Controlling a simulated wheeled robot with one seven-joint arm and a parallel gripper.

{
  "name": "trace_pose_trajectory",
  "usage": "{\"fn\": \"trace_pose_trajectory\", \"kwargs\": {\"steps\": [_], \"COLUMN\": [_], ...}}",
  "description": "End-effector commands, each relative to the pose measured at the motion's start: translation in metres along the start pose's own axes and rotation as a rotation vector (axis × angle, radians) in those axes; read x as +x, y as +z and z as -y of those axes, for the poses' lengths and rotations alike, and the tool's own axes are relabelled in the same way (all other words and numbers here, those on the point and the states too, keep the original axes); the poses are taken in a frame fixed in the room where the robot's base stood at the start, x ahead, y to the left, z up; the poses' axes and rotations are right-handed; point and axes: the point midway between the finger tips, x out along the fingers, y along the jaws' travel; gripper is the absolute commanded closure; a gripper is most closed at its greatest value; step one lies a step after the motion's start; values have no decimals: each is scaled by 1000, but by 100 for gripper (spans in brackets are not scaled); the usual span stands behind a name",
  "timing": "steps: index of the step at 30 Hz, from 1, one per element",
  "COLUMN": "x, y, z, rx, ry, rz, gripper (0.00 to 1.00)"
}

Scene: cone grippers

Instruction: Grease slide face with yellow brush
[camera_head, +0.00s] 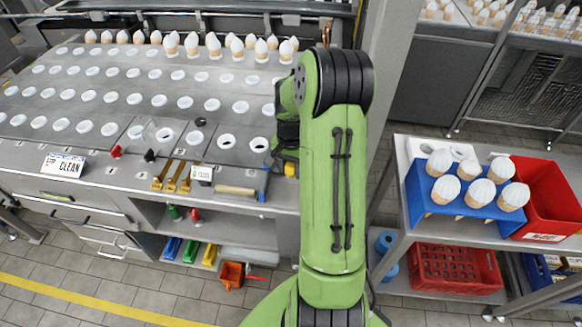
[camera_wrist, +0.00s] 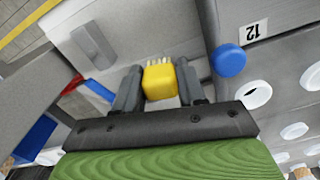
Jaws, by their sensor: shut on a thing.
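My gripper (camera_wrist: 160,85) is shut on the yellow brush (camera_wrist: 161,81), with a dark finger on each side of its block. Its pale bristles point away from the palm in the wrist view. In the head view a small part of the yellow brush (camera_head: 291,169) shows beside my green arm, at the right end of the grey machine table (camera_head: 130,190). My gripper is mostly hidden behind the arm there. A grey surface lies beyond the bristles; I cannot tell whether they touch it. I cannot pick out the slide face for sure.
A blue round knob (camera_wrist: 229,60) is near the brush, beside a "12" label (camera_wrist: 253,31). A wooden-handled tool (camera_head: 236,190) and several yellow pieces (camera_head: 171,178) lie on the table's front edge. A side table holds a blue cone rack (camera_head: 420,190) and a red bin (camera_head: 548,195).

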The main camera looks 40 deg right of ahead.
Motion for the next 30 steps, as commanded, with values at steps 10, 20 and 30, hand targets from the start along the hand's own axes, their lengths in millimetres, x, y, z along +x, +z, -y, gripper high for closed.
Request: {"fn": "trace_pose_trajectory", "kwargs": {"steps": [10, 20, 30], "x": [7, 14, 21], "y": [0, 0, 0], "z": [0, 0, 0], "rx": [0, 0, 0], "ry": [0, 0, 0], "rz": [0, 0, 1], "gripper": [84, 84, 84]}}
